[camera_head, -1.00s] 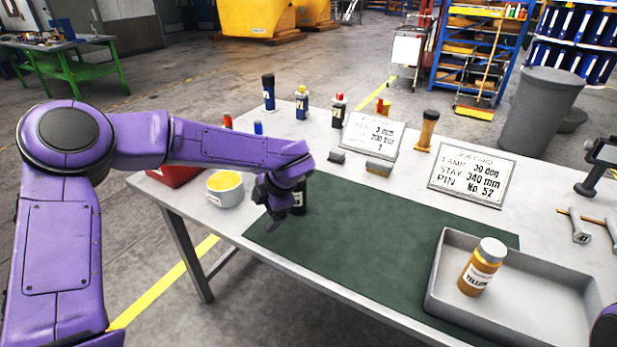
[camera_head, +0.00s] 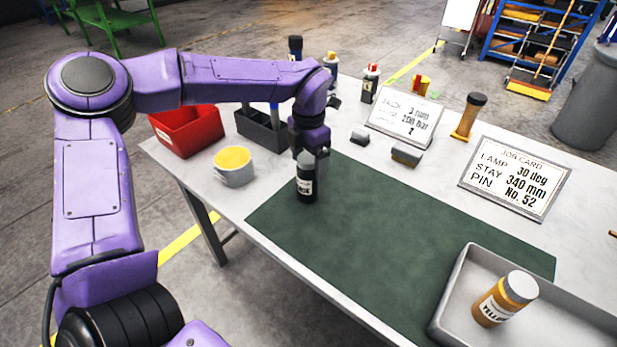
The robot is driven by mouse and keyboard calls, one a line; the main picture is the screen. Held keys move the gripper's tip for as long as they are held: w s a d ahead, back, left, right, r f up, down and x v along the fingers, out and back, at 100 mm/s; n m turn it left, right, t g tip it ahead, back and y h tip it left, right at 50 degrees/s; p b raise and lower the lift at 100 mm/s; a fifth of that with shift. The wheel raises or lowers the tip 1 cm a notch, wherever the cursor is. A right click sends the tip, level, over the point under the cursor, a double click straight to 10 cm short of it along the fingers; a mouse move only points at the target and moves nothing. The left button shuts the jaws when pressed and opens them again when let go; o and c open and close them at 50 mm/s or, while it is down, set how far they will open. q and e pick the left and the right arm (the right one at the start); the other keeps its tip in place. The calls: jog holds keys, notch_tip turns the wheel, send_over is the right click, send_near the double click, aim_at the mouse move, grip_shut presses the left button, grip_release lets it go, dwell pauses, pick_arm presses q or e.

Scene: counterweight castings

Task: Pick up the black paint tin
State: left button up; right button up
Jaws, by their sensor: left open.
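The black paint tin (camera_head: 306,188) stands upright near the far left corner of the green mat (camera_head: 390,235). It is a small dark bottle with a grey cap and a pale label. My left gripper (camera_head: 311,158) points down directly over it, with its fingers at the level of the cap. The gripper is open; whether a finger touches the cap I cannot tell. The gripper partly hides the top of the tin. My right gripper is out of view.
A cup of yellow paint (camera_head: 234,170) and a red bin (camera_head: 187,128) are left of the tin. A grey tray (camera_head: 455,290) holds a yellow bottle (camera_head: 504,299). Job cards (camera_head: 517,180), small blocks and more bottles stand behind. The mat's middle is clear.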

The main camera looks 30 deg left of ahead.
pick_arm(q)
jog(key=f, duration=0.3)
jog(key=shift+a+f, duration=0.2)
jog(key=shift+f, duration=0.15)
jog(key=c, duration=1.4)
jog(key=shift+r, duration=0.1)
